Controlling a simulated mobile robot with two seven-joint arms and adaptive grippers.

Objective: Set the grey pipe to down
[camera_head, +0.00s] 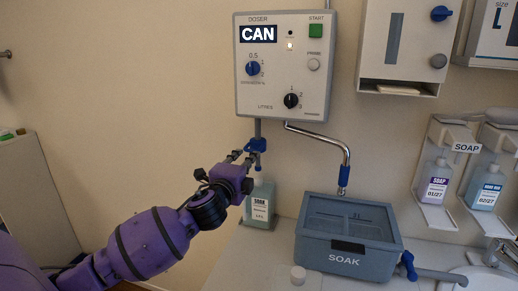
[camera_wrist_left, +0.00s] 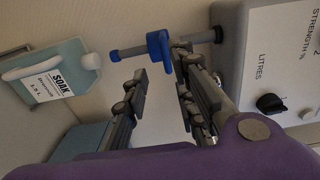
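A short grey pipe (camera_head: 257,127) hangs below the doser box and carries a blue valve (camera_head: 256,146). My left gripper (camera_head: 241,156) is just left of this valve. In the left wrist view the fingers of my left gripper (camera_wrist_left: 160,68) are apart with nothing between them. The blue valve handle (camera_wrist_left: 158,46) is close to the fingertips; I cannot tell if they touch. Another grey pipe (camera_head: 440,275) runs right from the SOAK tank (camera_head: 345,261), with an upright blue handle (camera_head: 408,266) at its start. My right gripper is not in view.
The doser box (camera_head: 285,95) is on the wall above. A bent chrome spout (camera_head: 346,153) hangs over the SOAK tank. A SOAK bottle (camera_head: 260,207) stands close behind my left gripper.

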